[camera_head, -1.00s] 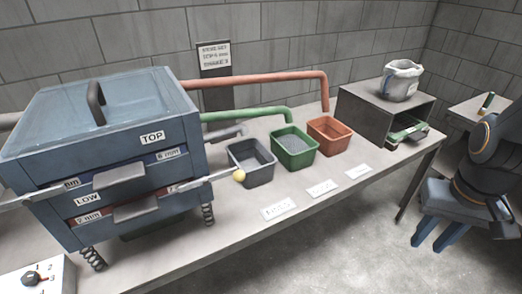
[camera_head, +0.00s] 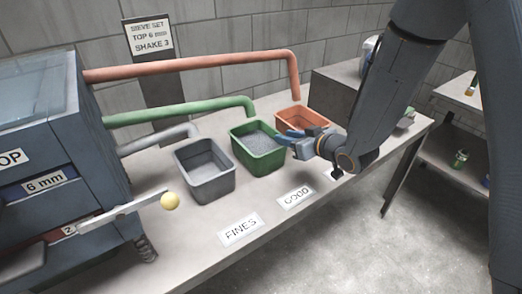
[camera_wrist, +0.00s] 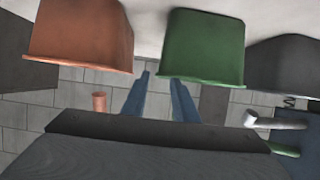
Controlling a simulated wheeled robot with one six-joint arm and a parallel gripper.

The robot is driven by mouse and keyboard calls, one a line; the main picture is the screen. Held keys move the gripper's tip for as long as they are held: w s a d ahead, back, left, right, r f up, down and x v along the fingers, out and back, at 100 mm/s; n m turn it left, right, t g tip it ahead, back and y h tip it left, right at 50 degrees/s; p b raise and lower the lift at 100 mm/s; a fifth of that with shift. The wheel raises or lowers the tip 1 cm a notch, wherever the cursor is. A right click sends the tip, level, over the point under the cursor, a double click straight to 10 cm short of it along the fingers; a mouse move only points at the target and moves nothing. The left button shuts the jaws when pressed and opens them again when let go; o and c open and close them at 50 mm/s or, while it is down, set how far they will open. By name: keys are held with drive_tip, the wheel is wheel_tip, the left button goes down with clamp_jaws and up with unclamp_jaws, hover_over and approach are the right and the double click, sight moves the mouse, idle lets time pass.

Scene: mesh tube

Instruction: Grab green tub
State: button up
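The green tub (camera_head: 258,160) stands on the bench between the grey tub and the orange tub, holding grey grains. In the wrist view the green tub (camera_wrist: 203,48) is at the top, right of centre, turned over in the picture. My gripper (camera_head: 283,138) reaches in from the right, its blue fingers beside the green tub's right side and in front of the orange tub. In the wrist view my gripper's fingers (camera_wrist: 161,77) are apart with nothing between them. Their tips point toward the gap between the tubs. I cannot tell whether they touch the green tub.
The orange tub (camera_head: 306,120) is close behind my gripper; the grey tub (camera_head: 205,172) is at the left. Green (camera_head: 180,113) and orange (camera_head: 190,66) pipes run above the tubs. The sieve box (camera_head: 60,150) stands far left. Bench space in front holds flat labels.

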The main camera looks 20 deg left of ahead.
sight(273, 139)
drive_tip(key=x, duration=0.2)
drive_tip(key=shift+w+a, duration=0.1)
drive_tip(key=shift+a, duration=0.3)
drive_tip(key=shift+p+x, duration=0.6)
drive_tip(key=shift+x, duration=2.05)
drive_tip(key=shift+w+d, duration=0.15)
drive_tip(key=shift+w, duration=0.05)
clamp_jaws()
drive_tip(key=shift+r, duration=0.1)
